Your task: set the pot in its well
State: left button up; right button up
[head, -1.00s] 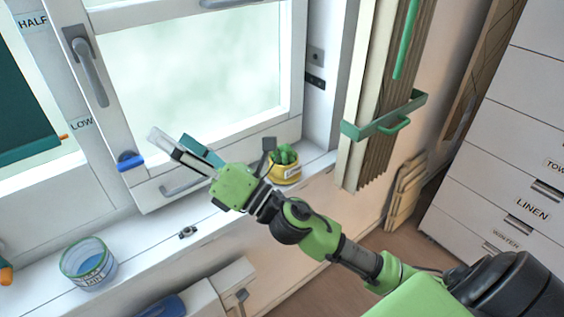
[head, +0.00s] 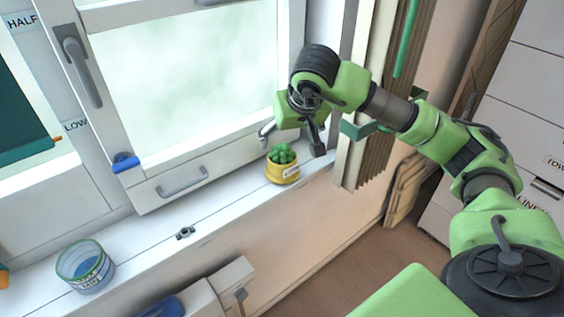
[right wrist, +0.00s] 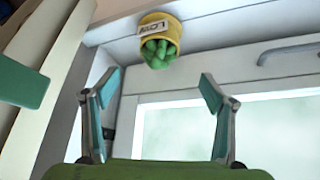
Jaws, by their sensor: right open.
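The yellow pot (head: 283,174) with a green cactus and a white label stands upright on the window sill, near its right end. It also shows upside down at the top of the right wrist view (right wrist: 157,40). My right gripper (head: 291,140) is above the pot in the head view, fingers spread on either side. In the right wrist view the open fingers (right wrist: 161,82) have nothing between them, and the pot lies beyond their tips, apart from them. My left gripper is out of view.
The window handle (head: 182,183) is close behind. A green bracket (head: 357,129) and pleated panel are at right.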

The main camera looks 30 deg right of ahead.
aim_at(283, 156)
jog(key=p+x, duration=0.1)
jog(key=x, duration=0.7)
jog(key=shift+p, duration=0.3)
jog(key=p+x, duration=0.2)
jog(key=x, duration=0.2)
jog(key=shift+d+f, duration=0.1)
jog(key=shift+f, duration=0.2)
jog(key=shift+w+d+f, duration=0.1)
jog(key=shift+w+f, duration=0.15)
jog(key=shift+f, duration=0.2)
jog(key=shift+r, duration=0.1)
jog(key=c, duration=1.6)
jog(key=shift+o, duration=0.2)
jog(key=shift+r, duration=0.15)
